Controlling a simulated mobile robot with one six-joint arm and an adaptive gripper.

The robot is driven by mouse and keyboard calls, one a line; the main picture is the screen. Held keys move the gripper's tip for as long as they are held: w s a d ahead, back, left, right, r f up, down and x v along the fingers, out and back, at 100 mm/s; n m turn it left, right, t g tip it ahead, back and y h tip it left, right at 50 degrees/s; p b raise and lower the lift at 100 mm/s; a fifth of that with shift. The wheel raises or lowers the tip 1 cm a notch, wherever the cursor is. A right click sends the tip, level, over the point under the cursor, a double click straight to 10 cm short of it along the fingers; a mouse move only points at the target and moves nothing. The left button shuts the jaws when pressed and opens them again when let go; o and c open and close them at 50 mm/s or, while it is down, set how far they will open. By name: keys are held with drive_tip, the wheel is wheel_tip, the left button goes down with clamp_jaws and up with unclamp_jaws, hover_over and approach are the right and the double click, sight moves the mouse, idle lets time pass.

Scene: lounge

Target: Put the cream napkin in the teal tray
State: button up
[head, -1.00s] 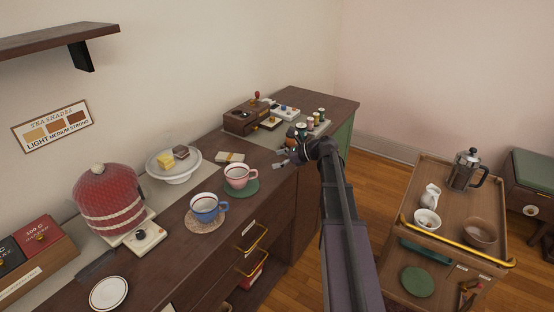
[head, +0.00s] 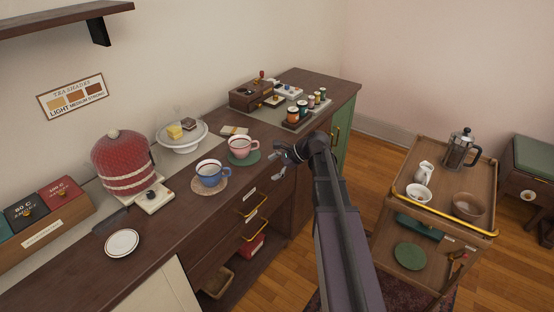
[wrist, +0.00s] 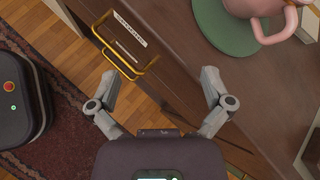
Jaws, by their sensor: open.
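A small cream folded piece (head: 234,130), which looks like the napkin, lies on the dark counter behind the pink cup. A teal tray (head: 420,227), partly hidden by the cart's top, sits on the cart's lower level. My gripper (head: 278,162) is open and empty over the counter's front edge, right of the pink cup and apart from the napkin. In the wrist view its spread fingers (wrist: 160,76) have only the counter front and floor beneath them.
The pink cup (head: 240,147) and blue cup (head: 210,173) stand on round mats near the napkin. A cake stand (head: 181,138) is behind them. A rack of small jars (head: 303,112) stands further right. Brass drawer handles (wrist: 125,60) stick out below. The wooden cart (head: 447,190) holds a French press and bowls.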

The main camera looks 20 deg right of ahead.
drive_tip(key=s+a+f+n+g+h, duration=0.1)
drive_tip(key=s+a+f+n+h, duration=0.1)
drive_tip(key=s+n, duration=0.4)
drive_tip(key=s+a+f+n+g+h, duration=0.2)
drive_tip(key=s+n+h, duration=0.2)
drive_tip(key=s+n, duration=0.2)
drive_tip(key=s+a+f+n+g+h, duration=0.1)
drive_tip(key=s+a+f+n+h, duration=0.2)
drive_tip(key=s+n, duration=0.3)
drive_tip(key=shift+s, duration=0.5)
drive_tip(key=shift+a, duration=0.1)
drive_tip(key=c, duration=0.6)
drive_tip(key=shift+a, duration=0.1)
